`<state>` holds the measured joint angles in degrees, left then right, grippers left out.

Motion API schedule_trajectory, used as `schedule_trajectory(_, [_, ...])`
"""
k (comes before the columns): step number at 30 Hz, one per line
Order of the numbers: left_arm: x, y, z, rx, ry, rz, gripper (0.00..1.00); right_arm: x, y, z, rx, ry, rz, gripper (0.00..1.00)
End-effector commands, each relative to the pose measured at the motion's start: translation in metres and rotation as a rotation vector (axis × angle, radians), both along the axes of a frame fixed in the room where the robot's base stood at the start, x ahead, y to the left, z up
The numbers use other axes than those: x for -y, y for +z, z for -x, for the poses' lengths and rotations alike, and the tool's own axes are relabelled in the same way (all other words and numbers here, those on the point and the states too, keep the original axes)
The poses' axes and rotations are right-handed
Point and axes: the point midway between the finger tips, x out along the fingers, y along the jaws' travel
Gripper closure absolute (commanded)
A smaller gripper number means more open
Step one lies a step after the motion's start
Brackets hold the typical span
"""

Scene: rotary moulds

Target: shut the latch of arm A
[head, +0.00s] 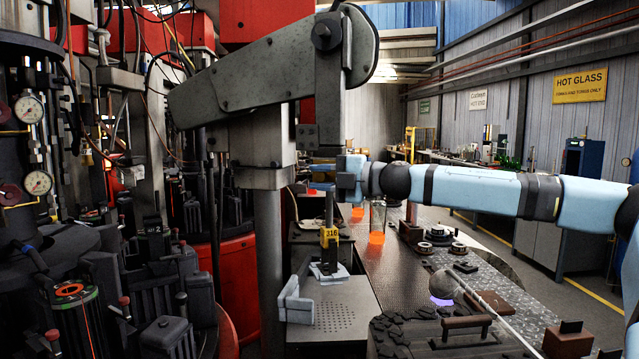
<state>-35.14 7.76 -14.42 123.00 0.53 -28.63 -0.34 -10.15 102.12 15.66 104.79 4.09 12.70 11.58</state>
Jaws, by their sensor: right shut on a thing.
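A big grey jointed arm (245,75) reaches in from the left at the top. Its end part (331,125) hangs straight down at the middle of the view. I see no letter on it, and I cannot pick out a latch for sure. Below its end, a dark upright bar (329,207) rises from a mount with a yellow 216 tag (329,236). My right gripper (322,180) comes in from the right just under the grey arm's end. It is shut at the bar's upper end; its fingers partly hide what they grip. My left gripper is out of view.
Below stands a perforated metal bench (335,318) with a pale bracket (293,300). A long dark table (400,270) carries glowing orange pieces (376,238), a glass cylinder and wooden-handled tools (466,322). Dense machinery with gauges (37,182) fills the left. The aisle at right is open.

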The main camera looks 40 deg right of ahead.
Motion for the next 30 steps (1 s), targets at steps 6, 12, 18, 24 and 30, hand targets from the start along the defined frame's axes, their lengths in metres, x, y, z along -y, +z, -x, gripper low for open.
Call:
schedule_trajectory(6, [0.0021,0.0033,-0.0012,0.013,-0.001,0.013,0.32,0.0013,-0.0023,-0.0009,0.025,0.001,0.043,0.97])
schedule_trajectory(12, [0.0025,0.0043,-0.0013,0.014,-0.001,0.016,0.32,0.0017,-0.0020,-0.0010,0.031,0.001,0.053,0.97])
schedule_trajectory(18, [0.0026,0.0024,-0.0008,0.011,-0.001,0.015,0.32,0.0017,-0.0020,-0.0010,0.031,0.000,0.053,0.97])
schedule_trajectory(24, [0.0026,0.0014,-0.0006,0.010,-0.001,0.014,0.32,0.0018,-0.0020,-0.0011,0.030,0.000,0.052,0.51])
schedule_trajectory(30, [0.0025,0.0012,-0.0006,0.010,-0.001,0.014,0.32,0.0017,-0.0020,-0.0010,0.030,0.000,0.052,0.51])
